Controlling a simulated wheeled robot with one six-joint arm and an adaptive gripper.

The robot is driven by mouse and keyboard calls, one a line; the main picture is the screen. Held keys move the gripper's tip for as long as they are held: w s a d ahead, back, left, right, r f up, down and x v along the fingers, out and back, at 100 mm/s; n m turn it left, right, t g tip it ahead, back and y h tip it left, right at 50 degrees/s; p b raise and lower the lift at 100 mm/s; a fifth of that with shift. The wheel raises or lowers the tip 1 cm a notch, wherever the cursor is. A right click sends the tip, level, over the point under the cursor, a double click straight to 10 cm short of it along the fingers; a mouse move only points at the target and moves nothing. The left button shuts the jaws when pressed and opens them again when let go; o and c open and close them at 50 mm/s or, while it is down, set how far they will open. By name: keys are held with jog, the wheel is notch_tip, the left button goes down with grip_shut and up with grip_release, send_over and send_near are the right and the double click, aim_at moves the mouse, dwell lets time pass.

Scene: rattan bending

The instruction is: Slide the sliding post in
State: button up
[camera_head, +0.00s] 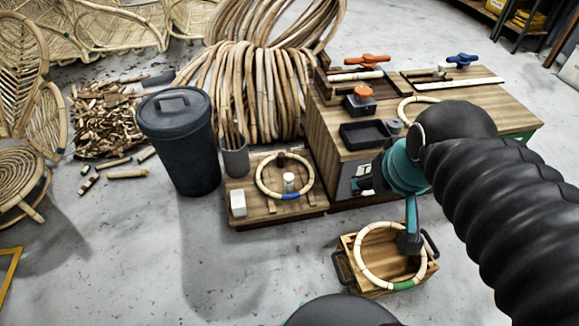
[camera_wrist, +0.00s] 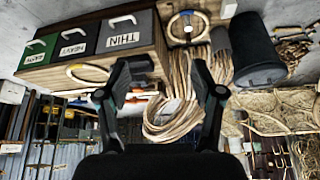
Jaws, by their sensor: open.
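A low wooden board (camera_head: 240,214) stands on the floor left of the workbench. A pale rattan ring (camera_head: 262,188) with a blue band lies on it. A short white post (camera_head: 289,180) stands inside the ring, and a dark post (camera_head: 281,158) stands at its far edge. I cannot tell for certain which one is the sliding post. My gripper (camera_wrist: 165,78) is open and empty in the wrist view, with its dark fingers spread apart. The board (camera_wrist: 204,7) shows upside down at the top there, away from the fingers.
The workbench (camera_head: 450,115) has labelled drawers, trays and clamps. A wooden crate (camera_head: 352,268) holding a green-banded ring is at front.

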jog(key=w+a+n+g, duration=0.1)
jog(key=w+a, duration=0.1)
jog(key=w, duration=1.2)
jog(key=n+g+b, duration=0.2)
jog(key=n+g, duration=0.2)
jog(key=n, duration=0.1)
send_over(289, 177)
notch_tip(289, 177, down, 34)
jog(key=r, duration=0.1)
notch_tip(289, 177, down, 14)
jog(key=shift+w+f, duration=0.1)
jog(key=shift+f, duration=0.15)
